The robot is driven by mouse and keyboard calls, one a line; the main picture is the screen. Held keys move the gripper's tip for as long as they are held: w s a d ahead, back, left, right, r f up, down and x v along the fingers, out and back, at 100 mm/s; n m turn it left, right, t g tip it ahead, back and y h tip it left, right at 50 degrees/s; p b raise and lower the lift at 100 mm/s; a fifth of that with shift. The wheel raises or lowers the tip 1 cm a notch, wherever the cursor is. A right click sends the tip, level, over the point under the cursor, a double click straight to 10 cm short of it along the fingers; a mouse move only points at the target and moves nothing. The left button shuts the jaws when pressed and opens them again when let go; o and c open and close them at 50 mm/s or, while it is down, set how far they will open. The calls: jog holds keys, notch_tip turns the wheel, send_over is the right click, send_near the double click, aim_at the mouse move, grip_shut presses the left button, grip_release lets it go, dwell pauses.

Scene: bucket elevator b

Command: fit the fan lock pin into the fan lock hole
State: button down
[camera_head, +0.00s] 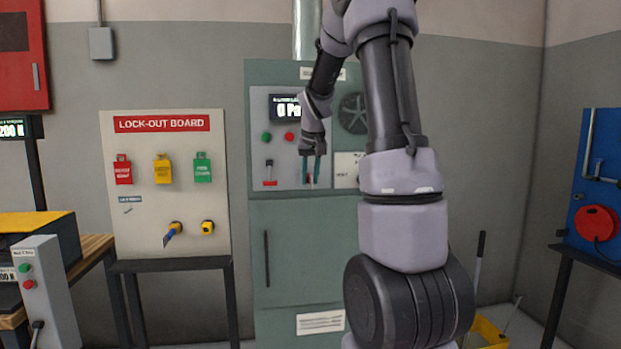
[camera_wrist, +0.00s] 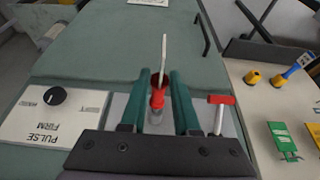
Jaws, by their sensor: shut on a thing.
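My gripper (camera_head: 314,168) is in front of the green cabinet's grey control panel, its fingers pointing down. In the wrist view, its two teal fingers (camera_wrist: 160,88) are shut on a red piece, which I take to be the fan lock pin (camera_wrist: 157,98). A thin pale strip or rod extends from the red piece, and a grey round part shows at its other end. In the head view, a little red of it (camera_head: 308,178) shows between the fingers. The fan lock hole cannot be made out; I cannot tell whether the pin is in it.
A red-handled lever (camera_wrist: 220,101) stands close beside the fingers; it also shows in the head view (camera_head: 270,171). A white label plate with a black knob (camera_wrist: 54,96) lies on the other side. The lock-out board (camera_head: 140,220) stands left of the cabinet (camera_head: 300,235).

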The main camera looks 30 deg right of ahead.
jog(key=shift+w+d, duration=0.2)
jog(key=shift+w, duration=0.4)
jog(key=shift+w+d, duration=0.15)
jog(key=shift+w, duration=0.4)
jog(key=c, duration=0.6)
grip_release()
jog(key=shift+o, duration=0.2)
jog(key=shift+r, duration=0.1)
jog(key=v, duration=1)
jog(key=shift+s+r, duration=0.15)
jog(key=shift+r, duration=0.1)
jog(key=shift+a, duration=0.1)
